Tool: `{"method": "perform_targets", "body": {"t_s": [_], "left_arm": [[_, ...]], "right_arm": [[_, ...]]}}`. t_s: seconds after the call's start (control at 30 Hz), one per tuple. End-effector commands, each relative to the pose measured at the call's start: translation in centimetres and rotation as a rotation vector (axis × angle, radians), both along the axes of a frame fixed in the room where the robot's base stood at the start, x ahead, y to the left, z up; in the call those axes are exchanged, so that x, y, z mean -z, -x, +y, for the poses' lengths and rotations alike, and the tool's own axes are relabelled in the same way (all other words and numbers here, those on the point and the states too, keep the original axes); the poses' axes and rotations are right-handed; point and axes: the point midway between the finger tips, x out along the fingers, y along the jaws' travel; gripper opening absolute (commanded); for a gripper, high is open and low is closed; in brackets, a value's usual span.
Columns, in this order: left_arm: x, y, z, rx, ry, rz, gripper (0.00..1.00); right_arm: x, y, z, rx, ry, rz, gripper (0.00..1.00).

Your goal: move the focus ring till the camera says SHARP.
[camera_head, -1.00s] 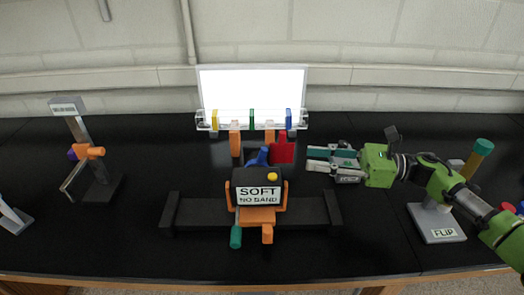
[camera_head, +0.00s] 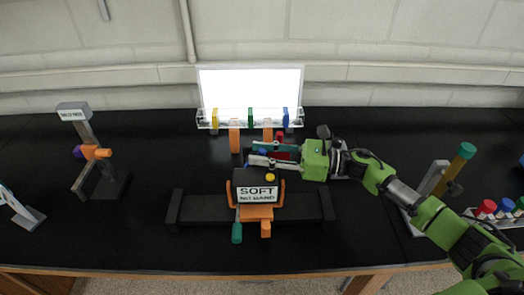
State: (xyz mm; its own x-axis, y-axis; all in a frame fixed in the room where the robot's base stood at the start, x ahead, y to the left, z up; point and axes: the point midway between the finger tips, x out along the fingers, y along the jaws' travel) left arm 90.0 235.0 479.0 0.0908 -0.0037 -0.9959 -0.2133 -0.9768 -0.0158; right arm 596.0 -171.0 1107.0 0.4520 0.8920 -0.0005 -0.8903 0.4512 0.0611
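The camera (camera_head: 257,207) stands on a dark rail in the middle of the bench. Its label (camera_head: 257,194) reads SOFT, NO BAND. A blue part (camera_head: 262,152), which may be the focus ring, shows just behind the camera body, mostly hidden by my gripper. A red part (camera_head: 280,135) beside it is also partly covered. My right gripper (camera_head: 263,154) reaches in from the right with its fingers apart, over the blue and red parts. I cannot tell whether it touches them. My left gripper is not in view.
A bright white panel (camera_head: 250,87) stands at the back, behind a clear rack (camera_head: 235,122) with yellow, green and blue pieces. A labelled stand (camera_head: 86,140) is on the left. Several coloured-cap items (camera_head: 487,207) stand on the right.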

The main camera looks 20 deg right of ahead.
Motion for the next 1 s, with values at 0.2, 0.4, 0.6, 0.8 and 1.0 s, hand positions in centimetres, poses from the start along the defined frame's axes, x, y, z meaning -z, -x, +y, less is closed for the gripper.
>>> {"method": "perform_targets", "body": {"t_s": [0.2,0.4,0.6,0.8,1.0], "left_arm": [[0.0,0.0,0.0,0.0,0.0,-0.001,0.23],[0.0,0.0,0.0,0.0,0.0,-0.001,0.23],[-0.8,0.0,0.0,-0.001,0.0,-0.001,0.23],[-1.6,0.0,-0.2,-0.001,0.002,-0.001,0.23],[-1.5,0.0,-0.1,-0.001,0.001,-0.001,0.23]], "right_arm": [[0.0,0.0,0.0,0.0,0.0,0.0,0.1],[0.0,0.0,0.0,0.0,0.001,0.0,0.0],[-0.5,-0.1,0.5,-0.004,0.089,0.021,0.0],[-0.4,-0.1,0.6,-0.003,0.194,0.054,0.0],[-0.2,-0.1,0.6,-0.001,0.208,0.062,0.0]]}}
